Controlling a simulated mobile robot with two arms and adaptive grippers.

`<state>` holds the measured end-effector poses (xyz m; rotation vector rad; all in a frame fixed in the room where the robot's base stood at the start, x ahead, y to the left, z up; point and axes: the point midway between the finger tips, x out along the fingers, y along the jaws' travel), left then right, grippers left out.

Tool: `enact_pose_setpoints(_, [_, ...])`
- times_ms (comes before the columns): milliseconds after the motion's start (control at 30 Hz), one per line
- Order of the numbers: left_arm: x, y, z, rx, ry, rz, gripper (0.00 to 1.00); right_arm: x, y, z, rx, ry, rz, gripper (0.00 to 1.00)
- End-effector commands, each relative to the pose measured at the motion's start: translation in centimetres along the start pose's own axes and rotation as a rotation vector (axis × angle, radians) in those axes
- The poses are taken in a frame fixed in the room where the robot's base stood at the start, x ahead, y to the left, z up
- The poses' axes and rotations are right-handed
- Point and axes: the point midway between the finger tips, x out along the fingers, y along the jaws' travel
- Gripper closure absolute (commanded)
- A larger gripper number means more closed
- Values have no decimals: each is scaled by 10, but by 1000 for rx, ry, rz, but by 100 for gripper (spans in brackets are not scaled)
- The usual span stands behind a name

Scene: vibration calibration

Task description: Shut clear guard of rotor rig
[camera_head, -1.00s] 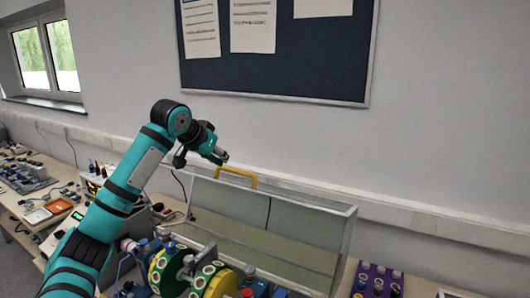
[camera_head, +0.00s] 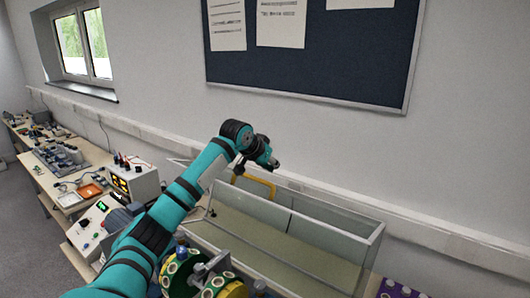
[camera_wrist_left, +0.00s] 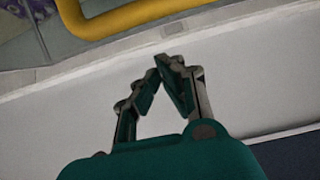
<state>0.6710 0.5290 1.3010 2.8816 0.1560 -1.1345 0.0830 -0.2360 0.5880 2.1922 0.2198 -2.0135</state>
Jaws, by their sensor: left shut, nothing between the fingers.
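The clear guard (camera_head: 335,242) is a long see-through box with pale edges. It stands tilted up behind the rotor rig and looks open. Its yellow handle (camera_head: 271,187) is on the upper edge; in the left wrist view the handle (camera_wrist_left: 130,15) crosses the top. The rotor rig's green and yellow discs (camera_head: 182,268) show at the bottom, partly behind my left arm. My left gripper (camera_head: 275,165) is just above and behind the handle, apart from it. Its fingers (camera_wrist_left: 166,64) meet at the tips with nothing between them. My right gripper is out of view.
The wall with a pale ledge (camera_head: 455,242) runs close behind the guard. A dark notice board (camera_head: 310,60) hangs above. Instruments (camera_head: 135,182) stand on the bench at left. A purple rack (camera_head: 395,288) is at lower right.

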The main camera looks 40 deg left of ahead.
Motion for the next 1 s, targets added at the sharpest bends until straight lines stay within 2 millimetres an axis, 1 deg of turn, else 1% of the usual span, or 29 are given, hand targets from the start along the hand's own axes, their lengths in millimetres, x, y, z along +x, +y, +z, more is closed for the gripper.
enact_pose_setpoints(33, [7,1,-2,-1,-4,1,100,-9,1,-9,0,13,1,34])
enact_pose_setpoints(67, [8,-1,0,1,-3,-3,100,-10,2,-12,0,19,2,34])
enact_pose_setpoints(233, [-6,-1,17,5,-3,-3,100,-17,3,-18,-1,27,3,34])
enact_pose_setpoints(367, [-12,-1,25,2,-2,-3,100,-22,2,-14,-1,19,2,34])
enact_pose_setpoints(600, [-16,0,31,1,0,0,100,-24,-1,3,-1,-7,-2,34])
enact_pose_setpoints(733, [-16,0,32,1,0,0,100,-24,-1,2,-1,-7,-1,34])
enact_pose_setpoints(1000, [-16,-1,33,0,5,-2,100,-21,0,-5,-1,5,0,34])
